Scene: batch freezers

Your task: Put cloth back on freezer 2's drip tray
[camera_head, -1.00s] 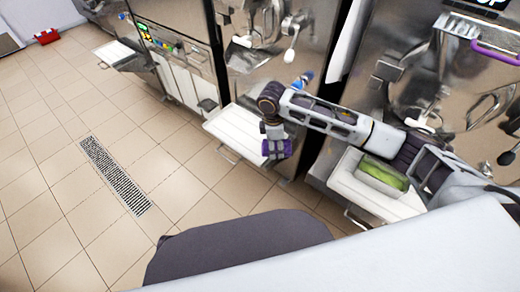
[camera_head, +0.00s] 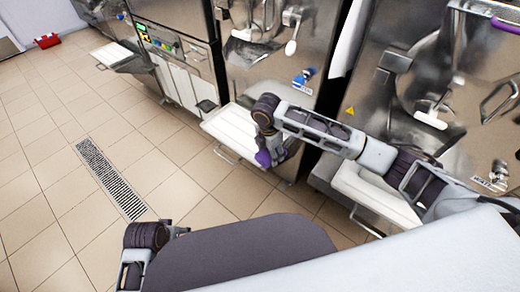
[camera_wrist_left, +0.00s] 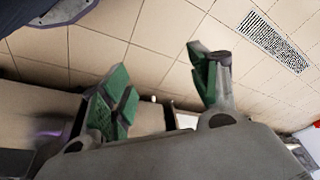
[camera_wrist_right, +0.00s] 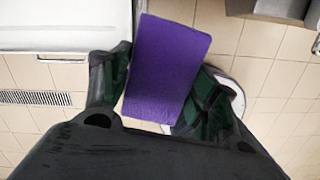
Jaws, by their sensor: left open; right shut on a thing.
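A purple cloth (camera_wrist_right: 168,60) is in my right gripper (camera_wrist_right: 166,72), which is shut on it; the cloth hangs flat between the fingers. In the head view the right gripper (camera_head: 275,148) and cloth (camera_head: 264,158) are just right of the middle freezer's white drip tray (camera_head: 232,132). A white tray edge (camera_wrist_right: 70,38) shows at upper left in the right wrist view, apart from the cloth. I cannot read which freezer is number 2. My left gripper (camera_wrist_left: 160,65) is open and empty over the floor; its arm shows at lower left in the head view.
Another white drip tray (camera_head: 375,198) is under the right freezer (camera_head: 450,90), partly behind my right arm. A third tray (camera_head: 115,56) is far left. The tiled floor is open around a floor drain (camera_head: 110,180). A red object (camera_head: 47,41) lies far back.

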